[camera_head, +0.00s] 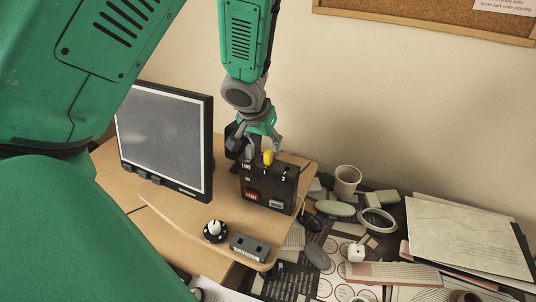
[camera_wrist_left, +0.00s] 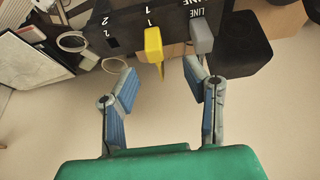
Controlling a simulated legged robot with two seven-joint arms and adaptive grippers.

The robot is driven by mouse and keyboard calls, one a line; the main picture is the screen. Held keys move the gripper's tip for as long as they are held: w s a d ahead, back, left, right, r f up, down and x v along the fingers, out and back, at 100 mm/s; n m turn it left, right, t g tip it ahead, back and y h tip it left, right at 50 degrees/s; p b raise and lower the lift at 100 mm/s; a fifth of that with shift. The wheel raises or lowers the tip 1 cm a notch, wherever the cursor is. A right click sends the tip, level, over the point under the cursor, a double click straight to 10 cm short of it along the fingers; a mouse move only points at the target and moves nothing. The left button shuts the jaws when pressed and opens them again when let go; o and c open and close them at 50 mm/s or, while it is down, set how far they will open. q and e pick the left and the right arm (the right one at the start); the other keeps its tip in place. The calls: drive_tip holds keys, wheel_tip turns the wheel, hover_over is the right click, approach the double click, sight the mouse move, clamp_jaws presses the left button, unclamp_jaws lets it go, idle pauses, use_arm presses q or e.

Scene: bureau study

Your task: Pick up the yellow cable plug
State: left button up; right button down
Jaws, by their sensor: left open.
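The yellow cable plug (camera_head: 268,157) stands upright in the top of a black box (camera_head: 262,182), by the label 1. In the left wrist view the yellow plug (camera_wrist_left: 153,45) has its thin end pointing between my fingers. A grey plug (camera_wrist_left: 201,36) sits beside it at the label LINE. My left gripper (camera_head: 257,142) is just above the box, with its fingers pointing down. In the left wrist view my left gripper (camera_wrist_left: 158,72) is open, one finger on each side of the yellow plug's end, with visible gaps. My right gripper is out of view.
A monitor (camera_head: 165,140) stands left of the box on the wooden desk (camera_head: 170,212). A white cup (camera_head: 346,181), a tape ring (camera_head: 377,220) and papers (camera_head: 470,235) crowd the right.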

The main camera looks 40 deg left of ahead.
sight(268, 152)
use_arm(q)
drive_tip(key=f, duration=0.1)
drive_tip(key=f+b, duration=0.1)
drive_tip(key=f, duration=0.1)
drive_tip(key=shift+a, duration=0.35)
drive_tip(key=shift+w+d+f+b, duration=0.3)
drive_tip(key=shift+w+d+f, duration=0.15)
drive_tip(key=shift+w+f, duration=0.2)
drive_tip(key=shift+d, duration=0.25)
drive_tip(key=shift+d+r, duration=0.15)
drive_tip(key=shift+d, duration=0.1)
drive_tip(key=shift+a, duration=0.15)
drive_tip(key=c, duration=0.5)
drive_tip(key=shift+s+a, duration=0.1)
drive_tip(key=shift+a, duration=0.15)
drive_tip(key=c, duration=0.4)
drive_tip(key=shift+a+f, duration=0.25)
drive_tip(key=shift+a, duration=0.15)
drive_tip(key=shift+d, duration=0.1)
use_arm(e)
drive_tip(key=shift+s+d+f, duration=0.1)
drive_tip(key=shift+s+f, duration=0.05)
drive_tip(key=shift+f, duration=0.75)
use_arm(q)
drive_tip(key=shift+d, duration=0.1)
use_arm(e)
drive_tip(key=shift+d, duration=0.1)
